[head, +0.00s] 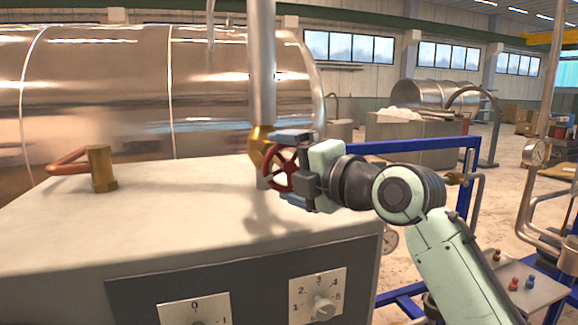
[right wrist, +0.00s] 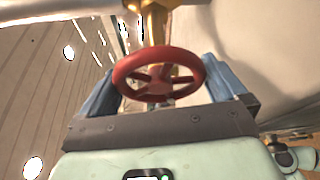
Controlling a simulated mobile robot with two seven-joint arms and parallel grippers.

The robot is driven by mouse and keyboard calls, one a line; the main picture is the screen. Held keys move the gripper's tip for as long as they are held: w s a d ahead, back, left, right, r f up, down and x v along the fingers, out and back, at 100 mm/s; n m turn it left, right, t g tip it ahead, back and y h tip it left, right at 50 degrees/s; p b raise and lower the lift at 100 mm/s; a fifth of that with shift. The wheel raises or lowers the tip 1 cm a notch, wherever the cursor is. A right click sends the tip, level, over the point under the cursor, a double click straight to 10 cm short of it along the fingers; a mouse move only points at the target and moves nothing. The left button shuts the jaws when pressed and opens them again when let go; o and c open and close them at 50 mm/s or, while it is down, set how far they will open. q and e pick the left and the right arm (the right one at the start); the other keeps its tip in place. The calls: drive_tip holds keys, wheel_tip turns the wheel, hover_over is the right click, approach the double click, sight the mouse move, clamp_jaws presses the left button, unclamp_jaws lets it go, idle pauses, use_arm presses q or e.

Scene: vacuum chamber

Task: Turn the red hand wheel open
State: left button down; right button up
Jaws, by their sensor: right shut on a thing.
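The red hand wheel (head: 271,160) sits on a brass valve (head: 259,142) at the foot of a vertical grey pipe (head: 261,65). My right gripper (head: 285,168) comes in from the right and is shut on the wheel. Its blue fingers lie above and below the rim in the head view. In the right wrist view the wheel (right wrist: 158,72) faces the camera, with its spokes and hub visible, between the two fingers of the right gripper (right wrist: 160,80). Part of the wheel is hidden by the gripper in the head view. My left gripper is not in view.
A pale box-shaped cabinet (head: 190,215) stands below, with dials (head: 318,297) on its dark front panel. A brass fitting with a copper pipe (head: 100,168) rises from its top. A large shiny cylinder (head: 100,90) is behind. A blue frame (head: 420,145) stands behind my right arm.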

drive_tip(key=shift+n, duration=0.7)
drive_tip(key=shift+h, duration=0.3)
drive_tip(key=o, duration=0.6)
drive_tip(key=shift+f, duration=0.1)
drive_tip(key=shift+s+d, duration=0.15)
drive_tip(key=shift+s, duration=0.05)
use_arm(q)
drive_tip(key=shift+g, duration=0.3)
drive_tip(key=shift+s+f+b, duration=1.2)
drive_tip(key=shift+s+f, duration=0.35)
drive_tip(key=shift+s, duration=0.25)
use_arm(e)
drive_tip(key=v, duration=1.3)
drive_tip(key=shift+r, duration=0.2)
drive_tip(key=shift+w, duration=0.2)
